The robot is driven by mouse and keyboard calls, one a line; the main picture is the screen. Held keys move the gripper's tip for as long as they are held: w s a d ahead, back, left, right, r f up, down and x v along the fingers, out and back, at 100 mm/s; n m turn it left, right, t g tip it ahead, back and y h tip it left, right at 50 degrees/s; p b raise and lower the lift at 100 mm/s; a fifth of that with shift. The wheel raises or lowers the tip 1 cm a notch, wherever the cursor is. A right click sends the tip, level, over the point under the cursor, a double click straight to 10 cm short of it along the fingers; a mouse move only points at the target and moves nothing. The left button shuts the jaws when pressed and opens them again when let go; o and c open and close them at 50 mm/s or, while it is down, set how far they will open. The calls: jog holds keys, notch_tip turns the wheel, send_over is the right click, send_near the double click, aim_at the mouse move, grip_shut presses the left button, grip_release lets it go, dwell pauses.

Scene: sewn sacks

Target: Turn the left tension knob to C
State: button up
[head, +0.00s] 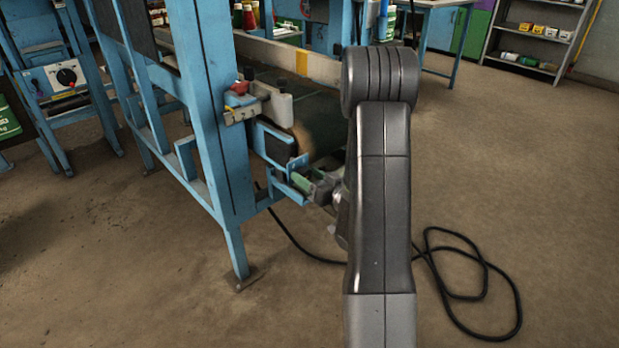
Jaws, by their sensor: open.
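A black round knob (67,76) sits on a white dial plate on the blue machine at the far left. The marks around it are too small to read, so its setting cannot be told. I cannot tell whether it is the left tension knob, and I see no second knob. My gripper (303,182) seems to be partly in view beside the blue brackets at the conveyor's end, well to the right of the knob. It is open, and I see nothing held. My arm in the foreground hides part of the wrist and the conveyor end.
The blue frame (205,110) stands between my arm and the knob. A dark conveyor belt (318,115) runs back from it, with a red-topped part (240,88) at its side. A black cable (480,262) loops on the floor. Shelves (540,40) stand back right; open floor lies between.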

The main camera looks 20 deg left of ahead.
jog(key=shift+c, duration=0.2)
jog(key=c, duration=1)
jog(key=shift+o, duration=0.2)
